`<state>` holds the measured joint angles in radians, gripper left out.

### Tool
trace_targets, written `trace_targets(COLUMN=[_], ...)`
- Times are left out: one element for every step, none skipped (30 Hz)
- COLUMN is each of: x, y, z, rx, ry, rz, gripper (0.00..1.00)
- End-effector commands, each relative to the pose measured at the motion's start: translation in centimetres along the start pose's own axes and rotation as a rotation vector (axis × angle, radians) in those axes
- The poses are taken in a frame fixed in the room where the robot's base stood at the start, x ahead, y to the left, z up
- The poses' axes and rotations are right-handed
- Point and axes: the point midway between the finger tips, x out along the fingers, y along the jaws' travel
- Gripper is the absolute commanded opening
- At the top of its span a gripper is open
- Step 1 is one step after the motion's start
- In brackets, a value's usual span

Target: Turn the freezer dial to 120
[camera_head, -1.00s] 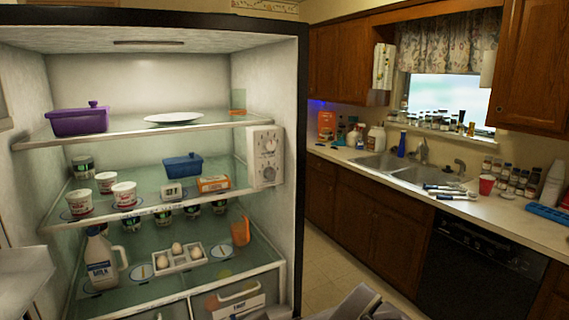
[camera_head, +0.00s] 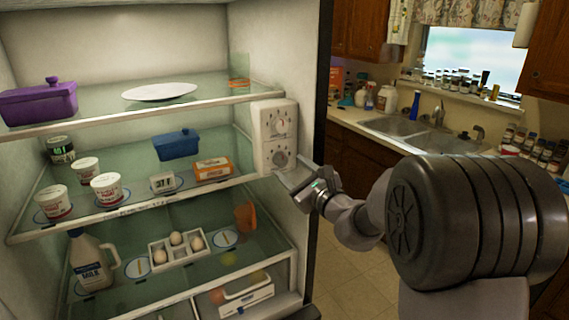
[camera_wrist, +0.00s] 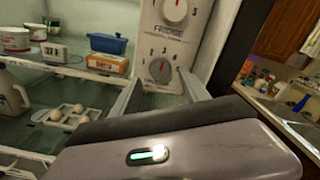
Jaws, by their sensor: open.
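A white control panel (camera_head: 273,122) with two round dials is mounted on the right inner wall of the open fridge. In the wrist view, the upper dial (camera_wrist: 175,10) is pale with a red mark, and the word FRIDGE is printed between the dials. The lower dial (camera_wrist: 159,70) is grey; its exact setting is too small to read. My gripper (camera_head: 292,180) is open and empty, just below and in front of the panel. In the wrist view, the fingers of my gripper (camera_wrist: 160,76) appear on either side of the lower dial; contact cannot be told.
Glass shelves hold a purple dish (camera_head: 40,103), a white plate (camera_head: 159,91), a blue container (camera_head: 178,144), an orange box (camera_head: 213,169), tubs, a milk jug (camera_head: 92,262) and an egg tray (camera_head: 177,249). The fridge's right edge (camera_head: 322,90) stands close beside my gripper. A sink counter is at right.

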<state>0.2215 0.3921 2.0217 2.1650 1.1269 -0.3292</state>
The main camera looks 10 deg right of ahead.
Motion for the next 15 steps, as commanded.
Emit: trace_targets(x=[1.1, 1.7, 2.4, 2.8, 3.2, 3.6, 3.8, 4.0, 4.1, 4.2, 4.2, 4.2, 4.2, 4.2, 4.2], y=[0.1, 0.1, 0.1, 0.1, 0.0, 0.1, 0.1, 0.1, 0.1, 0.1, 0.0, 0.0, 0.0, 0.0, 0.0], z=[0.0, 0.0, 0.0, 0.0, 0.0, 0.0, 0.0, 0.0, 0.0, 0.0, 0.0, 0.0, 0.0, 0.0, 0.0], rx=[0.000, 0.000, 0.000, 0.000, -0.001, -0.001, 0.000, 0.000, 0.000, 0.000, 0.000, 0.000, 0.000, 0.000, 0.000], ry=[-0.001, -0.001, -0.001, -0.001, -0.001, 0.000, 0.000, -0.001, -0.001, 0.000, 0.000, 0.000, 0.000, 0.000, 0.000], rz=[0.002, 0.002, 0.001, 0.002, 0.001, 0.001, 0.001, 0.001, 0.001, 0.001, 0.001, 0.001, 0.001, 0.001, 0.001], gripper=[0.54, 0.54, 0.54, 0.54, 0.54, 0.54, 0.54, 0.54, 0.54, 0.54, 0.54, 0.54, 0.54, 0.54, 0.54])
